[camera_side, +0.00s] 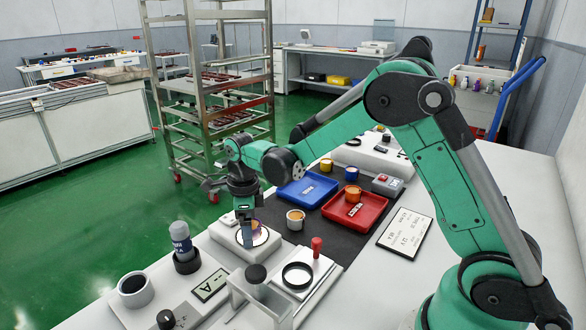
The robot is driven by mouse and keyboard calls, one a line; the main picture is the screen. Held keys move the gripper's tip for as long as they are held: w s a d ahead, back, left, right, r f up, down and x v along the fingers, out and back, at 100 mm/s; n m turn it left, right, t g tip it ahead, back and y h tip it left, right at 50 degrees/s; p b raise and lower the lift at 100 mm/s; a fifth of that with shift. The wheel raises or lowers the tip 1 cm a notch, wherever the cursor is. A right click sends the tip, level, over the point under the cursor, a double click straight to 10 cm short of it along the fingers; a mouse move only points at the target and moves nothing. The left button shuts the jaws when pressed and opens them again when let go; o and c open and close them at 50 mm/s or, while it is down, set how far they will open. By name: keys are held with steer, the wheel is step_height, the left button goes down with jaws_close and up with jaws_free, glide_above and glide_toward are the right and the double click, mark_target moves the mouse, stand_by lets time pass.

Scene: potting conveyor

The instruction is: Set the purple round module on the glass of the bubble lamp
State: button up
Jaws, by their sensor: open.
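A small round module (257,229) with an orange top and a purplish side shows just right of the fingers.
A grey-white cup module (296,219) stands right of the lamp. A blue tray (307,203) and a red tray (328,212) lie behind it.

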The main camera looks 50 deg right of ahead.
step_height(320, 180, up, 12)
steer(key=s+n+t, duration=0.3)
steer(key=s+n, duration=0.3)
steer(key=n, duration=0.7)
steer(key=s+a+f+n+t, duration=0.1)
steer(key=s+n+t, duration=0.3)
steer(key=n, duration=1)
steer(key=s, duration=0.2)
steer(key=shift+s+a+f, duration=0.25)
steer(key=shift+s, duration=0.05)
